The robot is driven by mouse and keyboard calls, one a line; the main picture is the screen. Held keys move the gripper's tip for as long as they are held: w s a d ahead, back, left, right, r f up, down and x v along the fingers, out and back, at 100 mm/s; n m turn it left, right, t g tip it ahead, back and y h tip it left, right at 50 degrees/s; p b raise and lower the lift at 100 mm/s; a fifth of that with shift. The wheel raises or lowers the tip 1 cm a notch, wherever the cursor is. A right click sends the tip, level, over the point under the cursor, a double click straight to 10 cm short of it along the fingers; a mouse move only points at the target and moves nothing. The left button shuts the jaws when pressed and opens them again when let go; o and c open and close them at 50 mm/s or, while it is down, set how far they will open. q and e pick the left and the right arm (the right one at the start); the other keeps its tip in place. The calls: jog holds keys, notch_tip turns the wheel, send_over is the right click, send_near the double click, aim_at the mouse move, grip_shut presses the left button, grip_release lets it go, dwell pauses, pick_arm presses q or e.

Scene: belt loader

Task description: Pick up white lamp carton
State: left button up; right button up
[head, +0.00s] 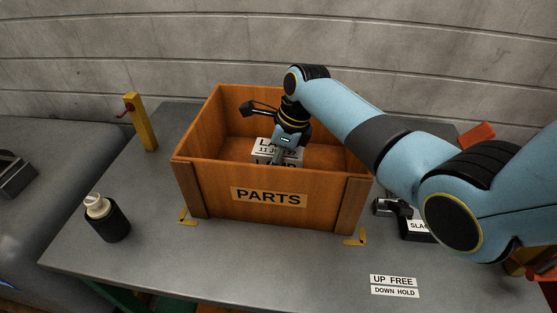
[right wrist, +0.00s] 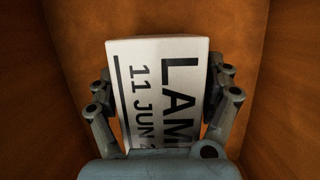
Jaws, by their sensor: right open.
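The white lamp carton (head: 264,149) lies inside the wooden PARTS crate (head: 222,191). Its top bears black print reading LAM and 11 JUN. In the right wrist view the carton (right wrist: 155,95) fills the middle, between the two fingers of my right gripper (right wrist: 165,92). The fingers are open, one on each side of the carton; whether they touch it I cannot tell. In the head view my right gripper (head: 283,148) reaches down into the crate over the carton and hides part of it. My left gripper is not in view.
The crate walls (right wrist: 275,60) stand close around the gripper. A black bottle with a cream cap (head: 107,219) and a yellow post (head: 141,122) stand left of the crate. A black device labelled SLA (head: 416,228) lies at right.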

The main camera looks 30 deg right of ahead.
dwell(0.3)
jog(key=c, duration=1.3)
jog(key=shift+o, duration=0.2)
